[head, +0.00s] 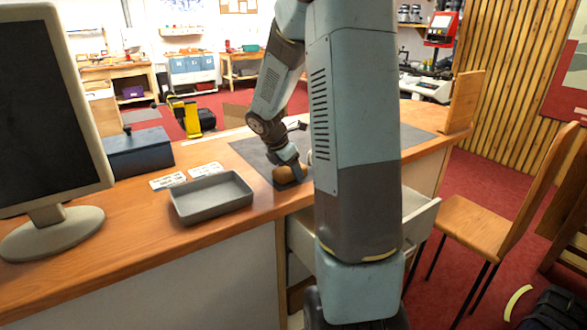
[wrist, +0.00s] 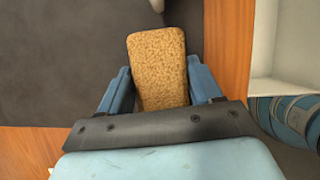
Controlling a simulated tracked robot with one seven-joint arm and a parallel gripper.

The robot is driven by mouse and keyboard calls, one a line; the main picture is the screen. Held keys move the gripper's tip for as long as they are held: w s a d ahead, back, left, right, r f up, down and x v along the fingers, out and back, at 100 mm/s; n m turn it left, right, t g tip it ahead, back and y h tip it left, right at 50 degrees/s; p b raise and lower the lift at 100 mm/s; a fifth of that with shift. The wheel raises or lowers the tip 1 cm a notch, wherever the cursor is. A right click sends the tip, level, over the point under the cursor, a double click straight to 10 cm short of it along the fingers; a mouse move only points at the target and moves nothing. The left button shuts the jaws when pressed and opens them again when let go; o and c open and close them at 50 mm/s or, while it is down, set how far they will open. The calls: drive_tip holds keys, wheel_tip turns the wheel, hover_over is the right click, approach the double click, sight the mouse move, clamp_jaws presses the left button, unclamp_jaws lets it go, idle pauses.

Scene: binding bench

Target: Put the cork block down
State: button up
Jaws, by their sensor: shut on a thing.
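The cork block (wrist: 158,62) is a speckled tan block with rounded corners. In the wrist view it lies between the two blue fingers of my gripper (wrist: 160,85), which is shut on it. In the head view the block (head: 287,172) shows as a small brown shape at my gripper (head: 290,176), low over the front edge of the dark grey mat (head: 252,151). I cannot tell whether the block touches the mat. Part of it is hidden by my gripper.
A grey tray (head: 211,197) stands left of my gripper, with white cards (head: 205,170) behind it. A monitor (head: 45,110) and a dark blue box (head: 138,152) stand further left. An open drawer (head: 420,222) juts out below the bench's front edge. The mat's left part is clear.

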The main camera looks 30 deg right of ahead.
drive_tip(key=shift+f, duration=0.1)
drive_tip(key=o, duration=1.1)
drive_tip(key=w+v, duration=0.1)
drive_tip(key=v, duration=1.1)
drive_tip(key=s+a+r+m+t+y, duration=0.1)
drive_tip(key=s+a+r+m, duration=0.1)
drive_tip(key=s+a+m, duration=0.2)
drive_tip(key=s+a+r+m+t+y, duration=0.2)
drive_tip(key=s+a+m, duration=0.3)
drive_tip(key=s+m, duration=0.4)
drive_tip(key=s+a+r+m+t+y, duration=0.1)
drive_tip(key=s+a+r+m, duration=0.3)
drive_tip(key=s, duration=0.9)
drive_tip(key=shift+a+r+m+t+y, duration=0.15)
drive_tip(key=shift+m+t+y, duration=0.3)
drive_tip(key=shift+m, duration=0.85)
